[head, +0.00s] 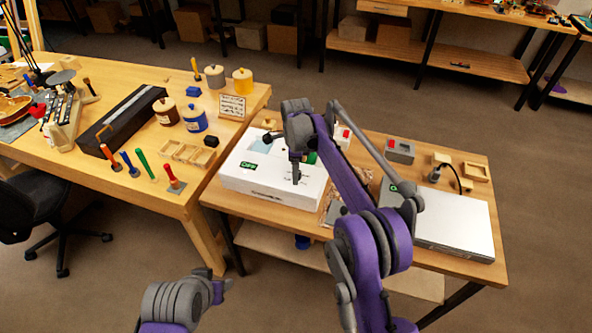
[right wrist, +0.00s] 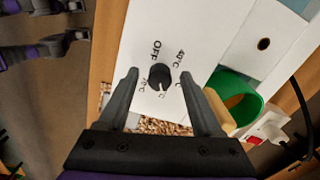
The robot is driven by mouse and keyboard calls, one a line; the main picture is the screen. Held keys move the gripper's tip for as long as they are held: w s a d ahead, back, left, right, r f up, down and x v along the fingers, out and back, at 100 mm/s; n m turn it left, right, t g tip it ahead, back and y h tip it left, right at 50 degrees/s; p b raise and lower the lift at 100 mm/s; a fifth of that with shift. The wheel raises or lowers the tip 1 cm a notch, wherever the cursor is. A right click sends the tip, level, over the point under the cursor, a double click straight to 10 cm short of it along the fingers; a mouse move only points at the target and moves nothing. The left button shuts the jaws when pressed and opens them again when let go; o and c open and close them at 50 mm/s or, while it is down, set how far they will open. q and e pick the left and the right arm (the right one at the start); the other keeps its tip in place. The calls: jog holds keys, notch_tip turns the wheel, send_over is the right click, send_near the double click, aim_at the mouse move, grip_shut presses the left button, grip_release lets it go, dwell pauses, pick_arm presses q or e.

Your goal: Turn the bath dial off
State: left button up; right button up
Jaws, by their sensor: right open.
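The bath is a white box (head: 240,185) on the right-hand bench, with a small green-lit display that seems to read OFF. Its black round dial (right wrist: 159,74) shows in the right wrist view, ringed by an OFF label and °C marks. The dial's white pointer mark faces down in that view, away from OFF. My right gripper (head: 296,181) is over the front panel, hiding the dial in the head view. Its open fingers (right wrist: 159,78) straddle the dial, with gaps at both sides. My left gripper (head: 222,288) is low in front of the bench; its jaws are unclear.
A green cup-like container (right wrist: 236,92) stands beside the right finger in the wrist view. A silver-topped box (head: 455,225) lies right of my right arm. The left bench (head: 235,117) carries jars, a long black case (head: 120,120) and upright tools.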

grip_shut()
